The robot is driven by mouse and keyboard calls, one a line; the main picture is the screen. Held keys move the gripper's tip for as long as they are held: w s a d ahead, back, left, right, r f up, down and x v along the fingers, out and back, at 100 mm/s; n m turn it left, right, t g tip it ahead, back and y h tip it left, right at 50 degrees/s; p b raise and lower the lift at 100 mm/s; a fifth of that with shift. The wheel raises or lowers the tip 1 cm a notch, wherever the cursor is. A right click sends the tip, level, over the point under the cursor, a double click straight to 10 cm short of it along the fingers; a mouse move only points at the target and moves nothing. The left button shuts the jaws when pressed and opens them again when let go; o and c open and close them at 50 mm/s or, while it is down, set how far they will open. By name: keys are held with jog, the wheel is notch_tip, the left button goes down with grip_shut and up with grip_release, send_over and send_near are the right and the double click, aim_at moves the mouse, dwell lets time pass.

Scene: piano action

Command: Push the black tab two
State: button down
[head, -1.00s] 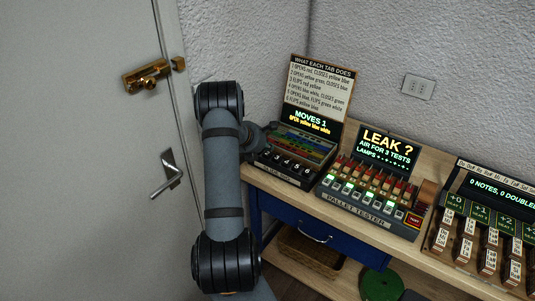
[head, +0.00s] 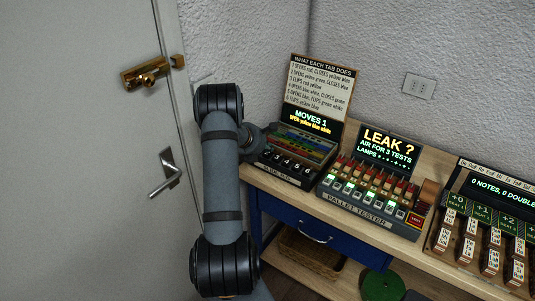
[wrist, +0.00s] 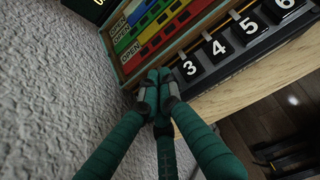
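The tab box (head: 288,177) stands at the left end of the bench, with a row of black tabs along its front and coloured strips above them. In the wrist view, the tabs numbered 3 (wrist: 188,67), 4 (wrist: 218,47), 5 and 6 show clearly. Black tab two is not visible there; my fingers cover the area left of tab 3. My gripper (wrist: 158,88) has its green fingers together with nothing seen between them, at the box's left front. Contact with a tab cannot be told. In the head view my arm hides the gripper.
The box's screen (head: 311,120) reads "MOVES 1" and "OPEN yellow blue white", under a rules card (head: 319,88). A pallet tester (head: 368,195) stands close to its right. A rough wall (wrist: 50,90) is close on the gripper's left. A door (head: 90,200) is at far left.

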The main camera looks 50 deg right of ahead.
jog(key=shift+f+b, duration=0.4)
jog(key=shift+b, duration=0.05)
dwell(0.3)
jog(key=shift+r, duration=0.15)
jog(key=shift+r+p, duration=0.6)
jog(key=shift+r, duration=0.1)
jog(key=shift+r+p, duration=2.05)
jog(key=shift+r, duration=0.45)
notch_tip(320, 180, up, 8)
jog(key=p, duration=0.7)
send_over(267, 154)
jog(key=shift+s, duration=0.1)
